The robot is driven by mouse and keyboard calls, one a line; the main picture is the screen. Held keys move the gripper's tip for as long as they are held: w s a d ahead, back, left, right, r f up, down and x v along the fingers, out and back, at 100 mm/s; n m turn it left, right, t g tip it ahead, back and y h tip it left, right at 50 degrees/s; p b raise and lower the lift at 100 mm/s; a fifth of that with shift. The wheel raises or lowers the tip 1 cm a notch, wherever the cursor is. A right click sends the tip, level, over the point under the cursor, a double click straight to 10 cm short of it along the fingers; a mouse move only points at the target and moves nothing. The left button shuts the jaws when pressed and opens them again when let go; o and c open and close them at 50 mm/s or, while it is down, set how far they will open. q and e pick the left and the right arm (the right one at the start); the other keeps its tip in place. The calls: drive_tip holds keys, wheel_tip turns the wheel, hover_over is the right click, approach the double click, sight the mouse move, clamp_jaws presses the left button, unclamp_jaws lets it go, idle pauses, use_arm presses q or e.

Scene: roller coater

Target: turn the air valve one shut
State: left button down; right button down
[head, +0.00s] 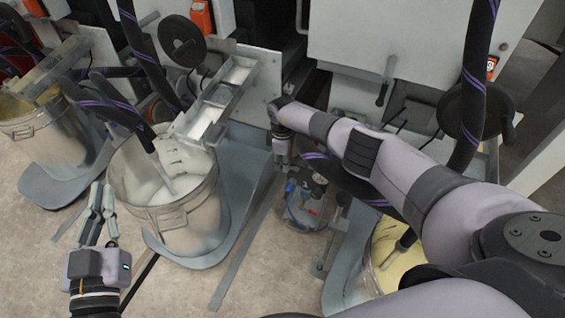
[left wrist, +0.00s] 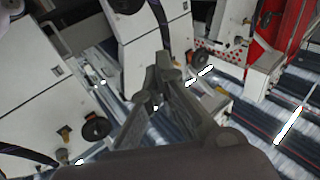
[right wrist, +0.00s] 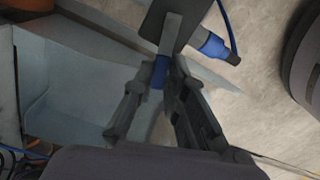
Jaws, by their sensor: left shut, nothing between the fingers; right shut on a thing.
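In the right wrist view, a small blue part, apparently the handle of air valve one (right wrist: 158,78), lies between the fingertips of my right gripper (right wrist: 162,72). The fingers are shut on it and cover much of it. In the head view my right gripper (head: 283,160) points down beside a low pump unit with blue and red fittings (head: 306,203); the valve itself is hard to make out there. My left gripper (head: 106,190) is shut and empty at the lower left, away from the valve. Its closed fingers also show in the left wrist view (left wrist: 165,62).
A blue connector with a hose (right wrist: 212,46) sits near the gripped part, beside a dark plate (right wrist: 178,14). A bucket of white paint (head: 165,205) stands between my grippers, a yellowish one (head: 395,262) under my right arm. Machine panels (head: 390,50) stand behind.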

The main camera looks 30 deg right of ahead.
use_arm(q)
drive_tip(key=shift+a+f+g, duration=0.1)
drive_tip(key=shift+f+g, duration=0.5)
drive_tip(key=shift+f, duration=0.35)
use_arm(e)
drive_tip(key=m, duration=0.1)
drive_tip(key=w+m, duration=0.1)
drive_tip(key=m, duration=0.1)
drive_tip(key=shift+d, duration=0.4)
drive_tip(key=c, duration=1.6)
unclamp_jaws()
use_arm(q)
drive_tip(key=shift+f, duration=0.15)
use_arm(e)
drive_tip(key=shift+r, duration=0.15)
wheel_tip(320, 180, up, 12)
